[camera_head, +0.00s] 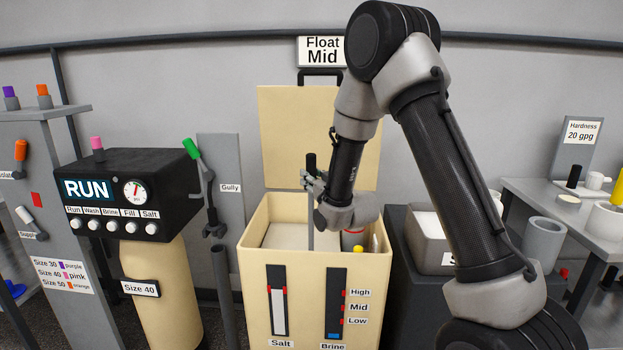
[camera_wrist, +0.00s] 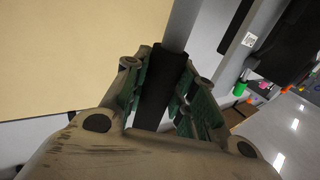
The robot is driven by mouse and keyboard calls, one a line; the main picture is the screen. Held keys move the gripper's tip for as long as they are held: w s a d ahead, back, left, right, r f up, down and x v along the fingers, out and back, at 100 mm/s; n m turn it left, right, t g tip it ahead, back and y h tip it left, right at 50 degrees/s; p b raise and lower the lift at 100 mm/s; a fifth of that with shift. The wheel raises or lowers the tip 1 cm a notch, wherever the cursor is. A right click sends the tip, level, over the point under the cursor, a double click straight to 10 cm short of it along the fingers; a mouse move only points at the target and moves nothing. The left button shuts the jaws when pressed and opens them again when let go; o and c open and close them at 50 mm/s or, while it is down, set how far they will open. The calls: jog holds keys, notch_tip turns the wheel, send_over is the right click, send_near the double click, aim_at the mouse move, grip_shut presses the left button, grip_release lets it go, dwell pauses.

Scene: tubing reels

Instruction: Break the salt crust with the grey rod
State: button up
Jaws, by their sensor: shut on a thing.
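My gripper (camera_head: 312,182) is shut on the black handle of the grey rod (camera_head: 311,228). The rod hangs upright over the open cream tank (camera_head: 256,300). The wrist view shows the black handle (camera_wrist: 158,92) between both green-padded fingers, with the grey shaft (camera_wrist: 184,24) beyond. A pale, flat surface, apparently the salt crust (camera_head: 284,236), lies inside the tank. The rod's lower end is at or near this surface; I cannot tell whether it touches. My wrist hides part of the tank's right side.
The tank's lid (camera_head: 285,140) stands open behind. A black RUN control box (camera_head: 130,185) is on the left, with a green-handled tool (camera_head: 192,149) beside it. A grey bin (camera_head: 430,243) stands right of the tank. A side table (camera_head: 535,200) holds cups and bowls.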

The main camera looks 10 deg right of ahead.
jog(key=shift+f, duration=1.55)
dwell(6.5)
